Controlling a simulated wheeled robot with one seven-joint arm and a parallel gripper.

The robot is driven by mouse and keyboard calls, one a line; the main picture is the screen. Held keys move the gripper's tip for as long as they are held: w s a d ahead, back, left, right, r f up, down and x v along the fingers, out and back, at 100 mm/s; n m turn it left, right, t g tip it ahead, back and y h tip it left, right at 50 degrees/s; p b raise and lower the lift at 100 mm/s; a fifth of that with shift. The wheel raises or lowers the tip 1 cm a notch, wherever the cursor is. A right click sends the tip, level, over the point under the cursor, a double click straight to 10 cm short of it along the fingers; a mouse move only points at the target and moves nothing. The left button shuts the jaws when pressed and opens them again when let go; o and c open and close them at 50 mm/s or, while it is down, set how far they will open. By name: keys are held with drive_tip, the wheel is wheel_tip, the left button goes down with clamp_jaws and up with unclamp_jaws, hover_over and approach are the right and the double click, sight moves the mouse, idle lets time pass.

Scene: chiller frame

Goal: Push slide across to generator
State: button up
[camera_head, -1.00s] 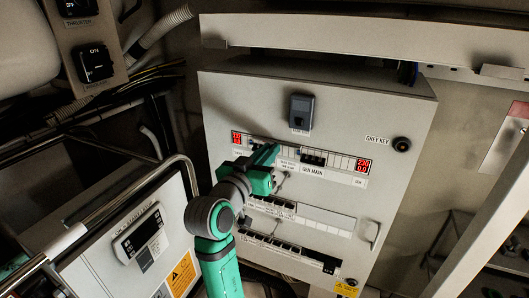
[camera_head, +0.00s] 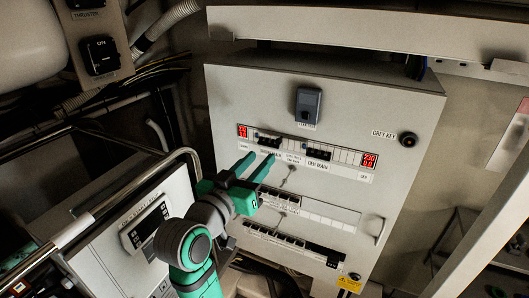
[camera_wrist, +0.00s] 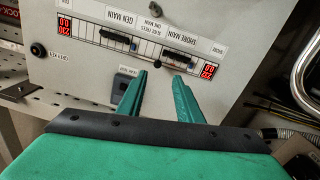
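The breaker row (camera_head: 342,155) runs across the pale cabinet front between two red displays. The left breaker block (camera_head: 268,141) is the shore main; the generator main block (camera_head: 318,154) is to its right. A slide label (camera_head: 292,159) sits between them; it also shows in the wrist view (camera_wrist: 152,18). There the generator main breaker (camera_wrist: 118,41) is left and the shore main (camera_wrist: 178,56) right. I cannot clearly make out the slide's position. My gripper (camera_head: 254,160) is open and empty, short of the panel below the shore side; its fingers (camera_wrist: 162,78) stand apart in the wrist view.
A grey box switch (camera_head: 308,105) and a grey key switch (camera_head: 408,139) project from the cabinet. Lower breaker rows (camera_head: 330,213) and a handle (camera_head: 380,231) lie below. A metal rail (camera_head: 120,192) and a control box (camera_head: 147,228) are close on the left.

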drive_tip(key=shift+v, duration=1.2)
drive_tip(key=shift+a, duration=0.1)
drive_tip(key=s+a+f+n+y, duration=0.15)
drive_tip(key=s+f, duration=0.25)
drive_tip(key=f, duration=0.6)
drive_tip(key=s+f+n+y, duration=0.3)
drive_tip(key=f, duration=0.8)
drive_tip(key=s+f+n+y, duration=0.2)
drive_tip(key=s+f+y, duration=0.15)
drive_tip(key=f, duration=0.65)
drive_tip(key=s+f+y, duration=0.1)
drive_tip(key=s+f, duration=0.3)
drive_tip(key=s, duration=0.3)
drive_tip(key=s+f, duration=0.3)
drive_tip(key=s, duration=0.4)
drive_tip(key=s+d+m, duration=0.2)
drive_tip(key=s, duration=1.4)
drive_tip(key=shift+r, duration=0.3)
